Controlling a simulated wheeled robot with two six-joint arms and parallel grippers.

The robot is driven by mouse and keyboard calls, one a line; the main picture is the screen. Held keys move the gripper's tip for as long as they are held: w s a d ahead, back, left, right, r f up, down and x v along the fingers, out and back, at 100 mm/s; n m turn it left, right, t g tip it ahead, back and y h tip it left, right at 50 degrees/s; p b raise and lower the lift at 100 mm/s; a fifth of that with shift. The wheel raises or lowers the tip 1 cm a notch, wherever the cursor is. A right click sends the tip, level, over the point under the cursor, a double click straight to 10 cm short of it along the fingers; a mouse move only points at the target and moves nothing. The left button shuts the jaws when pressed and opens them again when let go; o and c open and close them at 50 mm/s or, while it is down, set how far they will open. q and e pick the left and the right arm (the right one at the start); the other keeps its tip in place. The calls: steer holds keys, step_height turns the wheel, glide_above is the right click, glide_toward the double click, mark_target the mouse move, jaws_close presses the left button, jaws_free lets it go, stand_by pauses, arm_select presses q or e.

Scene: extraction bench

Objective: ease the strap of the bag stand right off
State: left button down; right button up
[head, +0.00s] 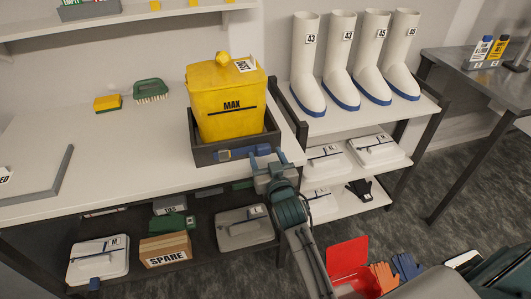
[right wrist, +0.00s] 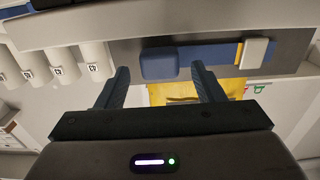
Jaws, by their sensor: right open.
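The bag stand (head: 200,157) is a dark grey open tray at the right end of the bench, holding a yellow bag (head: 222,118) marked MAX. A blue strap (head: 240,153) runs along the stand's front wall, with a grey piece at its left end. In the right wrist view the strap (right wrist: 208,55) crosses above the fingertips, with a thick blue block and a pale end piece (right wrist: 257,52). My right gripper (head: 268,158) is open and empty at the stand's front right corner. Its fingers (right wrist: 160,82) point toward the strap's blue block; contact cannot be told. My left gripper is out of view.
White boots (head: 310,65) stand on a rack to the right, with pale cases (head: 378,149) below. A green brush (head: 150,90) and yellow sponge (head: 107,103) lie on the bench. The bench top (head: 110,150) left of the stand is mostly clear. A cardboard SPARE box (head: 165,249) sits below.

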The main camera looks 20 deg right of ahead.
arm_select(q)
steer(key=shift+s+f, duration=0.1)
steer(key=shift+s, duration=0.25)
arm_select(e)
steer(key=shift+w, duration=0.7)
